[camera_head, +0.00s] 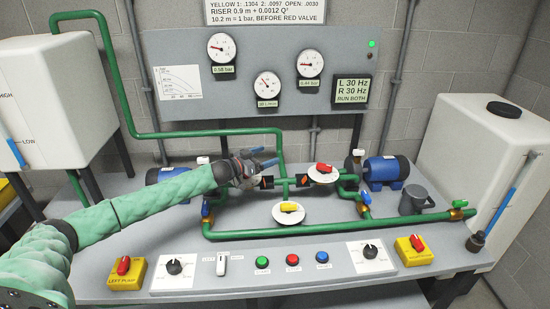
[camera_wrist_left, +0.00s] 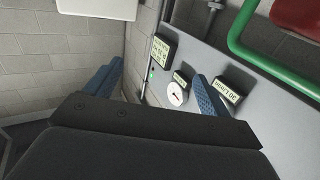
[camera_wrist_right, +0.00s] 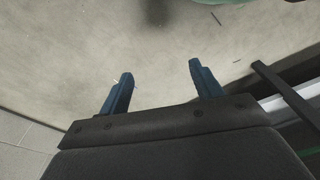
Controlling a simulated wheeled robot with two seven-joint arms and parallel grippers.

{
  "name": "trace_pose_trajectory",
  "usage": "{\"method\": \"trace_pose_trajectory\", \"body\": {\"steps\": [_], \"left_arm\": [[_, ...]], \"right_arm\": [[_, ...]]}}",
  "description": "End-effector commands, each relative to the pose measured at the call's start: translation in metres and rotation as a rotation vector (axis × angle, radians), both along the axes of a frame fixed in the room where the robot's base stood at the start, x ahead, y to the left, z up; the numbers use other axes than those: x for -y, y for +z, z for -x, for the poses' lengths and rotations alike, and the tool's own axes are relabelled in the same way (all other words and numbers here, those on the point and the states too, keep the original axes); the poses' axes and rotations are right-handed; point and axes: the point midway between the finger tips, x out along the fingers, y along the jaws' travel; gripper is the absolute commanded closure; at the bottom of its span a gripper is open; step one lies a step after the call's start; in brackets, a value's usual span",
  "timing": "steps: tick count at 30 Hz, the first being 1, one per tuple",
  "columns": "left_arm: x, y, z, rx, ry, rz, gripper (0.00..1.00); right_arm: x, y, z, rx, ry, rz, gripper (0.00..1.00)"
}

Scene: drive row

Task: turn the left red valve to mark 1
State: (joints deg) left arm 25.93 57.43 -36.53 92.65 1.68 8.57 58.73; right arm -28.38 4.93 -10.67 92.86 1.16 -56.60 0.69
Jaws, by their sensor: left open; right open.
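My left gripper (camera_head: 263,157) is over the pipework at the back of the bench, its blue fingers open and pointing right. The left red valve is not clearly visible in the head view; my gripper and forearm cover that part of the pipes. The right red valve (camera_head: 323,168) sits on a white round plate. In the left wrist view my open fingers (camera_wrist_left: 150,75) have nothing between them but the gauge panel beyond. A red thing (camera_wrist_left: 300,15) is cut off at that view's corner; I cannot tell what it is. My right gripper (camera_wrist_right: 160,70) is open and empty.
A yellow valve (camera_head: 289,207) stands in front on a white plate. Green pipes (camera_head: 265,233) run along the bench. Blue pumps (camera_head: 384,168), a grey jug (camera_head: 412,200) and a white tank (camera_head: 475,150) stand around. Pump switches and buttons (camera_head: 292,259) line the front edge.

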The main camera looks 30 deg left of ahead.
Motion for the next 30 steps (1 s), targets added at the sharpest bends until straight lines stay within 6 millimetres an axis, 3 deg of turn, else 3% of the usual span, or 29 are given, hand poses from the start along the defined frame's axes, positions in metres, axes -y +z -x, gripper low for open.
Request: {"method": "trace_pose_trajectory", "body": {"steps": [9, 30], "left_arm": [[0.038, 0.022, 0.0, 0.0, -0.001, 0.0, 0.18], [0.047, 0.022, 0.001, -0.004, 0.002, 0.0, 0.18]], "right_arm": [[-0.007, 0.034, -0.007, -0.009, -0.002, -0.009, 0.35], [-0.009, 0.042, -0.009, -0.011, -0.002, -0.011, 0.35]]}}
